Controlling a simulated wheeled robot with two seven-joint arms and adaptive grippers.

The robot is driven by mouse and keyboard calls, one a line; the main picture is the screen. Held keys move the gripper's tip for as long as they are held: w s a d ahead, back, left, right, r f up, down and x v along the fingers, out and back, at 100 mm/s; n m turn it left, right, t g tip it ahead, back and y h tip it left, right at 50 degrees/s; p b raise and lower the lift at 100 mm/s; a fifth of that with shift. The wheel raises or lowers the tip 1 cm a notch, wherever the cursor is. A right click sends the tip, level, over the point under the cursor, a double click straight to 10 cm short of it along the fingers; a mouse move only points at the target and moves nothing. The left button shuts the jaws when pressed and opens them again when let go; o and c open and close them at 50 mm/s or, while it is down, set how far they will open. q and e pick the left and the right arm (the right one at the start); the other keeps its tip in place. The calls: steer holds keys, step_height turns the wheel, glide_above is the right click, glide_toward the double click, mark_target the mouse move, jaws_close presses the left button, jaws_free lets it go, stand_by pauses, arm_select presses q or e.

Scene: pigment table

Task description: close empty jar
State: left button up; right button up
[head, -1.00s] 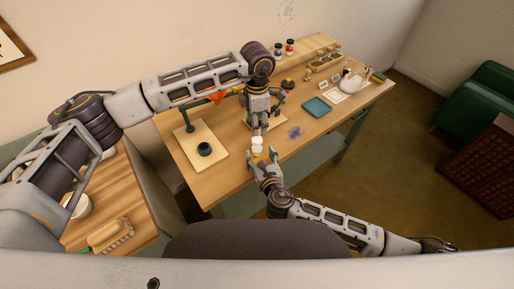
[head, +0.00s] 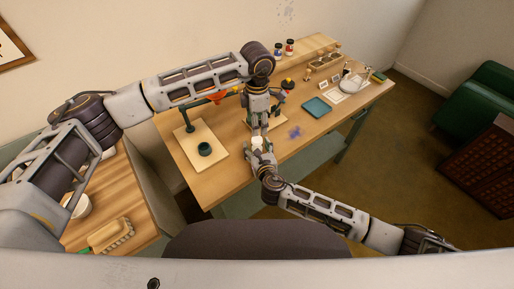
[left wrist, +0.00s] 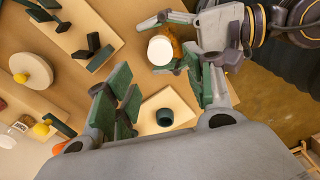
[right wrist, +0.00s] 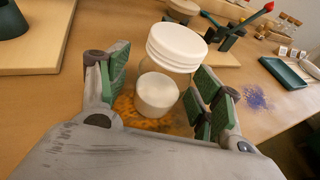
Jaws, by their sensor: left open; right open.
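A jar with a white lid-like top (right wrist: 178,46) and a clear body stands in the right wrist view, between the fingers of my right gripper (right wrist: 162,76). The white top also shows in the left wrist view (left wrist: 161,50) and the head view (head: 257,141). My right gripper is open around the jar, with gaps beside it. My left gripper (left wrist: 155,84) is open and empty, just beyond the jar in the head view. Whether the jar is empty is unclear.
A dark teal cup (head: 204,149) sits on a pale board at left. A blue pigment patch (head: 295,132) and a teal tray (head: 317,106) lie to the right. The table's front edge is close to my right arm.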

jaws_close()
arm_select(q)
steer(key=shift+s+d+f, duration=0.1)
steer(key=shift+s+f, duration=0.35)
steer(key=shift+f, duration=0.2)
steer(key=shift+s+d+f+g, duration=0.2)
steer(key=shift+s+f+g, duration=0.05)
steer(key=shift+f+g, duration=0.05)
steer(key=n, duration=0.1)
steer(key=r+n, duration=0.1)
steer(key=w+n, duration=0.1)
steer(key=shift+d+r+n+h, duration=0.3)
steer(key=shift+r+n, duration=0.05)
steer(key=shift+n, duration=0.05)
steer(key=n, duration=0.2)
steer(key=a+n, duration=0.1)
steer(key=shift+w+r, duration=0.1)
steer(key=shift+w, duration=0.15)
steer(key=shift+a+n, duration=0.1)
steer(key=shift+n, duration=1)
